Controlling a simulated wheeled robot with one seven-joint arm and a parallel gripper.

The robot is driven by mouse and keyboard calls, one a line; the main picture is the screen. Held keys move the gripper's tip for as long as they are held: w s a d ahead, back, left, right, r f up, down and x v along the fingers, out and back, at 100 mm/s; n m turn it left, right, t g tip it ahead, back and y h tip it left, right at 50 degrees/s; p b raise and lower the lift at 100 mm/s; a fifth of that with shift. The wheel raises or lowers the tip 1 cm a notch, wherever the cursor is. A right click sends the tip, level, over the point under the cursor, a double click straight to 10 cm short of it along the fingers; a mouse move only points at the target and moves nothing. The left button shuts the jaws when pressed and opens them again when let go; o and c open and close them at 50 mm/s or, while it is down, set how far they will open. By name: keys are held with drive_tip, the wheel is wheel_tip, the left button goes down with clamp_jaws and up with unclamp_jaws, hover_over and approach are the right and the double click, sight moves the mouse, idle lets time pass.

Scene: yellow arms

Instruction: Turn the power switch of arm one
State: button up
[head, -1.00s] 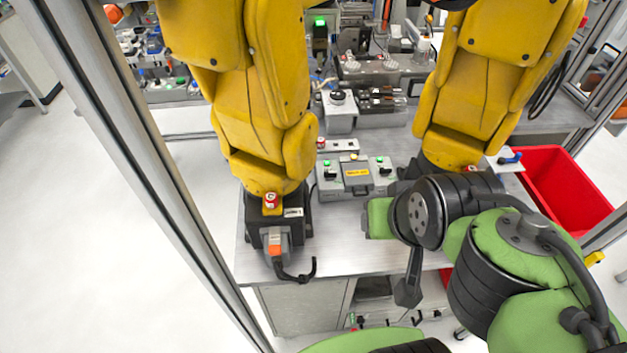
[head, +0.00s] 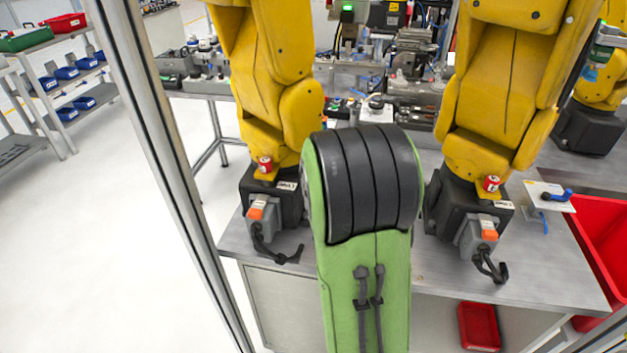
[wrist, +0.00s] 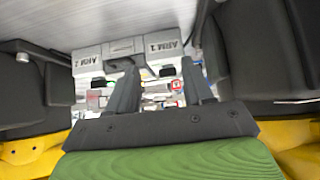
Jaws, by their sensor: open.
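The small grey control boxes show in the wrist view, upside down, beyond my gripper (wrist: 160,68). The left box (wrist: 88,60) has a label that seems to read ARM 1, and the right box (wrist: 163,43) one that seems to read ARM 2. Small dark, green and red parts lie between and behind the fingers; I cannot tell clearly which is the power switch. My gripper is open, with nothing seen held between its two dark fingers. In the head view my green arm hides the gripper and the boxes.
A left yellow arm (head: 268,80) and a right yellow arm (head: 497,90) stand on dark bases, flanking my arm closely. Cables hang at the bench (head: 450,283) front. A red bin (head: 598,230) stands at the right. The floor at left is clear.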

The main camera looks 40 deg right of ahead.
drive_tip(key=w+d, duration=0.2)
drive_tip(key=d, duration=0.1)
drive_tip(key=w+d, duration=0.2)
drive_tip(key=w, duration=0.1)
drive_tip(key=w+d, duration=0.2)
drive_tip(key=d, duration=0.1)
drive_tip(key=shift+w+d+f+p, duration=0.15)
drive_tip(key=shift+d+p, duration=0.15)
drive_tip(key=shift+p, duration=0.1)
drive_tip(key=x, duration=0.2)
drive_tip(key=shift+w+d, duration=0.35)
drive_tip(key=shift+w+d+f, duration=0.2)
drive_tip(key=shift+d+f, duration=0.05)
drive_tip(key=shift+f, duration=0.15)
drive_tip(key=c, duration=0.8)
